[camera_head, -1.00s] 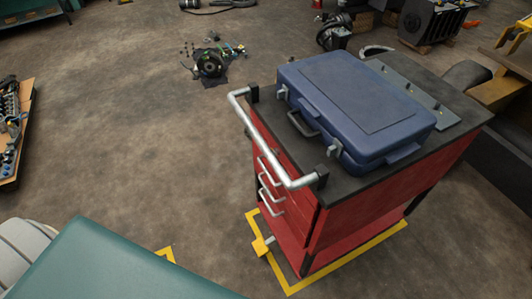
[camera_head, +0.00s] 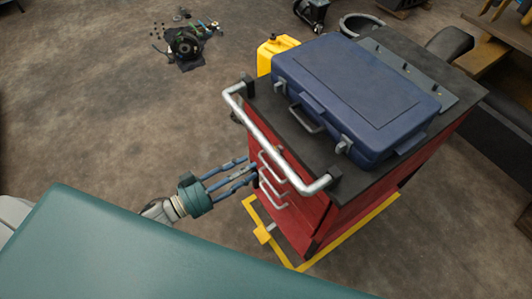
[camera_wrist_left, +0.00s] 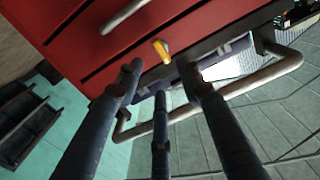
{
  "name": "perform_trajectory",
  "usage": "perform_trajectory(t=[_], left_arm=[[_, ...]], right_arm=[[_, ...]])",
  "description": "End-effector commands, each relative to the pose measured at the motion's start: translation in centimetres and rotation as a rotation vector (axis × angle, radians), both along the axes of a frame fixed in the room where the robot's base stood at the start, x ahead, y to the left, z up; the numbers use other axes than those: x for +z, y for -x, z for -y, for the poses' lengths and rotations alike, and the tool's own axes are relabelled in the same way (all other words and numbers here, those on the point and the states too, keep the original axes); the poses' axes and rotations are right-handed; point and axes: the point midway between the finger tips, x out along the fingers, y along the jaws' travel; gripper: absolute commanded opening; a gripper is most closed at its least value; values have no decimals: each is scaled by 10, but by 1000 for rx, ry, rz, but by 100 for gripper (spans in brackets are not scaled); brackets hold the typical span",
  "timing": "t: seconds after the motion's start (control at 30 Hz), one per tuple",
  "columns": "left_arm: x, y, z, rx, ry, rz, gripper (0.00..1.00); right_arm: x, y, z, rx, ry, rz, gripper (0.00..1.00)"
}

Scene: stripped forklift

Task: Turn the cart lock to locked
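The red tool cart (camera_head: 290,210) stands at the right of the head view, with a black top and a silver push handle (camera_head: 278,148). In the left wrist view a small yellow-orange lever (camera_wrist_left: 162,50), apparently the cart lock, sits on the red front (camera_wrist_left: 60,30) near the dark top edge. It points at a slant. My left gripper (camera_head: 245,172) reaches in low at the cart's drawer side. Its three blue-grey fingers (camera_wrist_left: 160,75) are spread and empty, with their tips just short of the front, around the lever's line in the wrist view. My right gripper is not in view.
A blue case (camera_head: 360,95) lies on the cart top. The push handle juts out above my left gripper. A yellow can-like object (camera_head: 277,52) stands behind the case. A teal surface (camera_head: 130,250) fills the lower left. Open floor (camera_head: 110,120) lies left of the cart.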

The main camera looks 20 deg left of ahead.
Motion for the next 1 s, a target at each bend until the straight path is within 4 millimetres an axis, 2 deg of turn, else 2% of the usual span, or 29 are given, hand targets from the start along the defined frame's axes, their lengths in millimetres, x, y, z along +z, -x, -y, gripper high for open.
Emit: perform_trajectory(t=[0.2, 0.4, 0.8, 0.87, 1.0], left_arm=[[3, -36, 26, 3, 2, 2, 38], [1, -56, 42, 4, 0, 1, 38], [-1, -62, 47, 2, -1, 0, 38], [0, -62, 47, 3, -1, 0, 28], [0, -62, 47, 3, -1, 0, 0]], right_arm=[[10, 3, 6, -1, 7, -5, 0], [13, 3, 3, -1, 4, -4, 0], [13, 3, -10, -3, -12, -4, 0], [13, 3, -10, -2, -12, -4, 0], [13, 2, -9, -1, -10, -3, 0]])
